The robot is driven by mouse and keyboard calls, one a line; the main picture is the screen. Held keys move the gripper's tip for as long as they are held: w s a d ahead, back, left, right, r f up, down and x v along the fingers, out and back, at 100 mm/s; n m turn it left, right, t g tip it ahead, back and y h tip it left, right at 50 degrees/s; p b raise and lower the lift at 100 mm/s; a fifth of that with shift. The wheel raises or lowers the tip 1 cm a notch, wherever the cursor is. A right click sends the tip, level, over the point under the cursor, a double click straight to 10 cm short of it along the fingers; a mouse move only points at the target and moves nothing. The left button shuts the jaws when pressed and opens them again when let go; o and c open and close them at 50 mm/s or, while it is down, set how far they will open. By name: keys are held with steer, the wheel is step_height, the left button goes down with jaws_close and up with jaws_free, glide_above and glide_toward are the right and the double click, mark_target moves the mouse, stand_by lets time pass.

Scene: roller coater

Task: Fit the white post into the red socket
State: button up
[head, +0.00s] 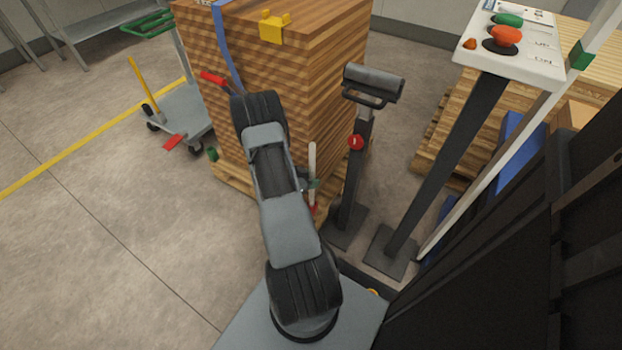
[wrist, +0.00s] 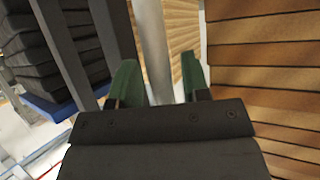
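The white post (head: 312,160) stands upright in the head view, between the pallet stack and the black roller stand. My gripper (head: 310,184) is at its lower half. In the wrist view, the post (wrist: 152,45) runs between the two green fingers of my gripper (wrist: 162,80). The left finger is close to the post, and a gap shows between the post and the right finger, so the gripper looks open around it. A small red part (head: 313,210) shows at the post's lower end; I cannot tell whether it is the red socket.
A tall strapped wood stack (head: 330,90) is behind and left of my gripper. A black stand with a roller (head: 373,82) and red button (head: 355,142) is close on the right. A control pedestal (head: 510,50) stands farther right. The floor at left is clear up to a cart (head: 180,108).

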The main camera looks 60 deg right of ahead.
steer(key=shift+o, duration=0.7)
steer(key=p+v, duration=0.5)
steer(key=v, duration=0.8)
steer(key=shift+w+a+r, duration=0.15)
steer(key=shift+a+r, duration=0.05)
steer(key=shift+a, duration=0.1)
